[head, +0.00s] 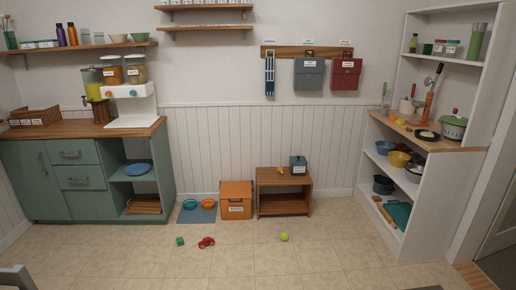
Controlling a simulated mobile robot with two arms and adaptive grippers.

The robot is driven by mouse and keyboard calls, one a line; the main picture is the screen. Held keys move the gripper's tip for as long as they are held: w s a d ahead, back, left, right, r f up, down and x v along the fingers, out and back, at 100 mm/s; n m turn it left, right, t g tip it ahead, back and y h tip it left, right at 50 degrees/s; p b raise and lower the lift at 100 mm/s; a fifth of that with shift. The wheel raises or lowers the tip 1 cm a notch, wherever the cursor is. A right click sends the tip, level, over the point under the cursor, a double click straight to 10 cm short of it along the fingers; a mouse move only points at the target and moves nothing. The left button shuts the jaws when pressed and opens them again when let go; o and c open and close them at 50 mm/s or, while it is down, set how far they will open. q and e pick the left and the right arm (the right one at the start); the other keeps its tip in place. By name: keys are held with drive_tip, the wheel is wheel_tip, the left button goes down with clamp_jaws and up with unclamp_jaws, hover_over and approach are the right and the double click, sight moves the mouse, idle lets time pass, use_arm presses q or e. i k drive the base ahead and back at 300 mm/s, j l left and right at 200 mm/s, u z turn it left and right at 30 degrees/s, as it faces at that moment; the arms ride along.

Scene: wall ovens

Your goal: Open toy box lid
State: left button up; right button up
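The toy box (236,206) is an orange box with a white label low on its front. It stands on the floor against the white panelled wall, near the middle of the head view. Its lid (236,187) looks shut, lying flat across the top. Neither of my grippers shows in this view, so I cannot see whether they are open or shut.
A low wooden bench (284,192) stands right of the box. A grey mat (188,215) with two bowls lies to its left. A green block (180,241), a red toy car (206,242) and a yellow-green ball (283,237) lie on the otherwise open tiled floor.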

sight(234, 189)
drive_tip(key=i, duration=1.9)
drive_tip(key=i+l+u, duration=0.1)
drive_tip(key=i, duration=1.8)
